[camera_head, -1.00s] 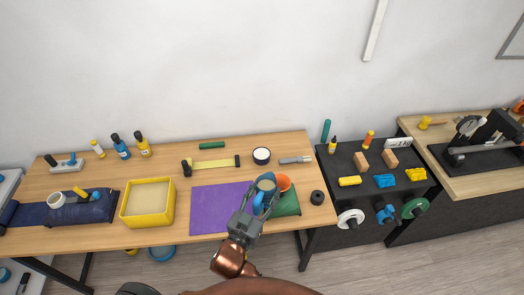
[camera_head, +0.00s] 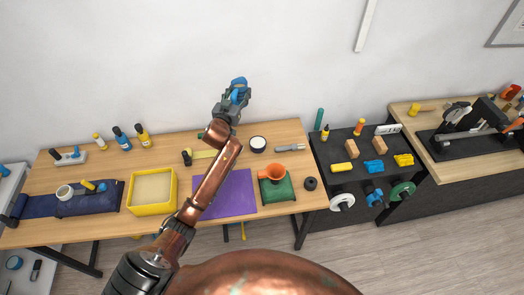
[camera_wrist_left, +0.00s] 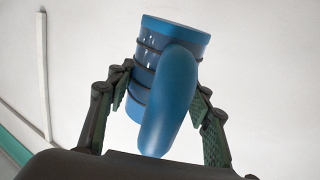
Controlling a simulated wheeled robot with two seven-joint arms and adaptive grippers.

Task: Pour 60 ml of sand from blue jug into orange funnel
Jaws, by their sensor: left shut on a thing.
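My left gripper (camera_head: 234,104) is shut on the blue jug (camera_head: 239,84) and holds it up, seen against the wall behind the table. In the left wrist view the jug (camera_wrist_left: 174,40) sits between the two fingers, its handle toward the camera and its rim at the top, leaning a little in the picture. Its contents cannot be seen. The orange funnel (camera_head: 290,175) is apart from the jug, to the right and lower in the head view, above the green mat (camera_head: 276,191). My right gripper is not in view.
A purple mat (camera_head: 235,198) lies left of the funnel, partly behind my left arm. A yellow tray (camera_head: 152,207) stands farther left. A white-topped black round container (camera_head: 258,144) and a black ring (camera_head: 310,183) are near the funnel. A dark bench (camera_head: 345,185) stands to the right.

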